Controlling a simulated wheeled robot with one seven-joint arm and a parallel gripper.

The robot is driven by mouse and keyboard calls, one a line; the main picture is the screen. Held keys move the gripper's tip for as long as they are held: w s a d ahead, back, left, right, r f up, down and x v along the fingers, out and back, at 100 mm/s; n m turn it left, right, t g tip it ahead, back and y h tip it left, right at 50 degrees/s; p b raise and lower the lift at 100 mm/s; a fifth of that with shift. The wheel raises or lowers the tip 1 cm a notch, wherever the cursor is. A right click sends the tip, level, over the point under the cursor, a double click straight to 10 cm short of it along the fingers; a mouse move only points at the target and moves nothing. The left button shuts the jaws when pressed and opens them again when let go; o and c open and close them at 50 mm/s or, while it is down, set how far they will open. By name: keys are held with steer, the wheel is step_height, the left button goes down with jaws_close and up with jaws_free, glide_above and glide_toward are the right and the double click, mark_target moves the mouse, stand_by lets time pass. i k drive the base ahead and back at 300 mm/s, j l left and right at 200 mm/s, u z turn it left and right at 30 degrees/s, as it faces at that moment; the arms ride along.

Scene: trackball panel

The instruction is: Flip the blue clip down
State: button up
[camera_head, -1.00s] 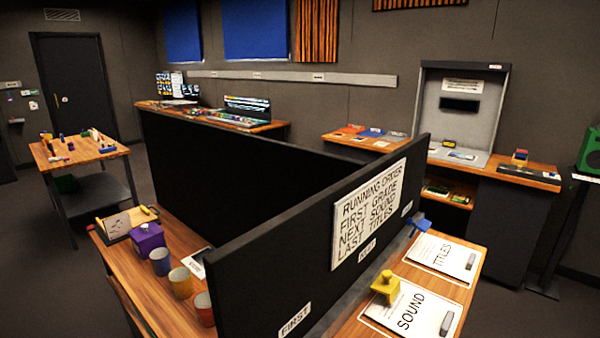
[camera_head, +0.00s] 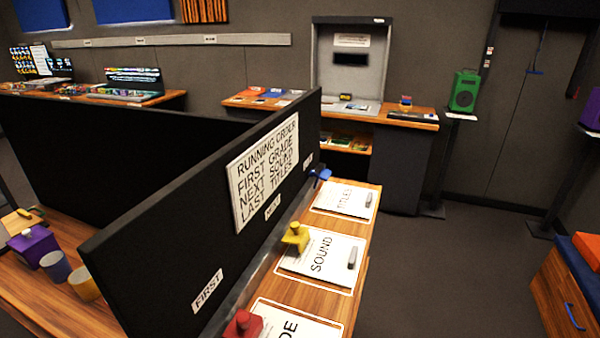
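The blue clip (camera_head: 321,174) is at the far end of the black divider panel (camera_head: 130,265), at its lower edge by the "LAST" label and the "TITLES" sheet (camera_head: 345,200). It is small here, and I cannot tell its exact tilt. A yellow clip (camera_head: 295,237) stands nearer, beside the "SOUND" sheet (camera_head: 322,262). A red clip (camera_head: 243,325) is at the bottom edge, partly cut off, by a third sheet. My gripper is not in view.
A wooden bench (camera_head: 258,285) carries the sheets along the panel's right side. Open dark floor (camera_head: 430,280) lies right of it. A wooden cabinet (camera_head: 560,300) with a blue handle stands at far right. A purple box (camera_head: 35,247) and cups are left of the panel.

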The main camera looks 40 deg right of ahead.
mark_target(324, 174)
steer(key=j+z, duration=0.15)
steer(key=z, duration=0.2)
steer(key=j+z, duration=0.2)
steer(key=z, duration=0.15)
steer(key=j+z, duration=0.15)
steer(key=z, duration=0.2)
